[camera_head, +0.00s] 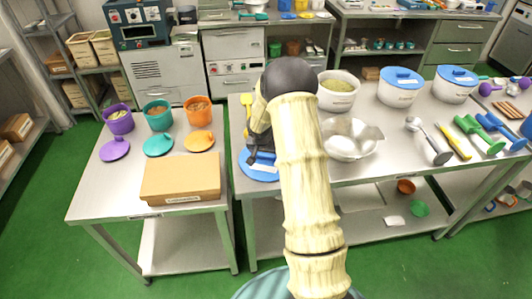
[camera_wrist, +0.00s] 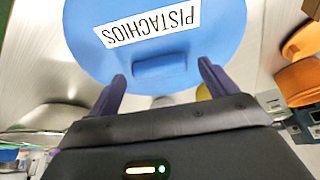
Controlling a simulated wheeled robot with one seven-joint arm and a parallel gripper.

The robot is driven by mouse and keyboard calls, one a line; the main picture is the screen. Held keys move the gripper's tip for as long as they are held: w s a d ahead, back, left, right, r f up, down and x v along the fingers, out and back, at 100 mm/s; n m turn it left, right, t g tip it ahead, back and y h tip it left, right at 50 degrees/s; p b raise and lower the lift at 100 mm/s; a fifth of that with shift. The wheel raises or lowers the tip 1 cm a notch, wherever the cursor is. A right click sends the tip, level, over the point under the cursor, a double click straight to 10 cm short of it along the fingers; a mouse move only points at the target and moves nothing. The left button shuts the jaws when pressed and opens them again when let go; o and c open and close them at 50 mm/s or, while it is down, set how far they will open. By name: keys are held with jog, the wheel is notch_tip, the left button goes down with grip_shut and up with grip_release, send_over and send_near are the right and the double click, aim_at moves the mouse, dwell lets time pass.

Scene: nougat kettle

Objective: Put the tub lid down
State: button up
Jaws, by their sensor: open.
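The blue tub lid (camera_head: 262,176) lies flat on the steel table at its left front, below my gripper (camera_head: 256,152). In the wrist view the lid (camera_wrist: 105,62) shows a white label reading PISTACHIOS and a raised blue handle (camera_wrist: 160,64). My gripper (camera_wrist: 161,72) is open, with one dark finger to each side of the handle; I see a gap between the handle and each finger. An open white tub (camera_head: 338,103) with greenish contents stands behind and to the right. My arm hides part of the table.
A steel bowl (camera_head: 350,148) stands right of my arm. Two white tubs with blue lids (camera_head: 403,76) (camera_head: 458,75) stand at the back right. A yellow utensil (camera_head: 246,103) lies behind the lid. A cardboard box (camera_head: 180,177) is on the left table, beside purple, teal and orange pots.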

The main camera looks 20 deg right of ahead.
jog(key=v, duration=1.1)
jog(key=shift+s+r+b, duration=0.2)
jog(key=shift+r+b, duration=0.05)
jog(key=shift+b, duration=0.15)
jog(key=shift+a, duration=0.1)
jog(key=s+a+r+n+y, duration=0.1)
jog(key=s+a+n, duration=0.3)
jog(key=s, duration=0.8)
jog(key=s+a+r+n+y, duration=0.1)
jog(key=s+a+r+n, duration=0.2)
jog(key=s+a, duration=0.5)
jog(key=s, duration=0.3)
jog(key=shift+s+a+r+n+g+y, duration=0.2)
jog(key=shift+s+n+g+y, duration=0.2)
jog(key=shift+w, duration=0.1)
jog(key=shift+c, duration=0.3)
